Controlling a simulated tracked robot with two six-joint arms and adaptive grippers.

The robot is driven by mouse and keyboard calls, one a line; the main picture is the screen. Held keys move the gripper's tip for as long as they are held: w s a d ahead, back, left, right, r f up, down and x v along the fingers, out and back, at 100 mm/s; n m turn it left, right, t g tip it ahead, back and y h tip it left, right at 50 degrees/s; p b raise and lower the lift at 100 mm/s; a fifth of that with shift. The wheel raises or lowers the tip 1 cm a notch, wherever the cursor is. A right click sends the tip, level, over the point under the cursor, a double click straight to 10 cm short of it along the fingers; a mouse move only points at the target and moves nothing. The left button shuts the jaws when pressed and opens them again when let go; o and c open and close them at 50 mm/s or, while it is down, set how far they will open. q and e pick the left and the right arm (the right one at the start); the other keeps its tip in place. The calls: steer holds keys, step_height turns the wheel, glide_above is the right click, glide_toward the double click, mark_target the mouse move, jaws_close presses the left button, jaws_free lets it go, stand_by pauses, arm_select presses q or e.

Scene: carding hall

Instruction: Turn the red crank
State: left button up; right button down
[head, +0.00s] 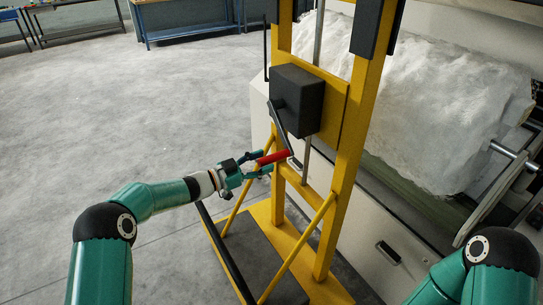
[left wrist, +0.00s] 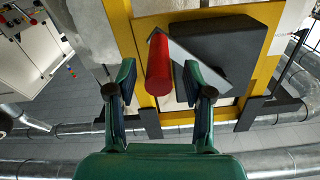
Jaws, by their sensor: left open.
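The red crank handle (head: 273,157) sticks out from the lower end of a dark crank arm (head: 279,120). The arm hangs from a black box (head: 304,98) on a yellow frame (head: 346,160). My left gripper (head: 259,163) is at the handle, with its fingers apart. In the left wrist view the red handle (left wrist: 159,66) lies between the two open fingertips of the left gripper (left wrist: 158,82), with a gap on both sides. My right arm (head: 480,265) shows at the lower right; its gripper is out of view.
A machine with a thick white fibre mass (head: 435,110) stands right of the frame. The yellow frame's base has a dark plate (head: 255,250) and slanted braces. Blue workbenches (head: 185,30) stand at the back. The grey floor (head: 120,110) on the left is clear.

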mark_target(270, 159)
arm_select(q)
steer(key=shift+x, duration=1.65)
jaws_close()
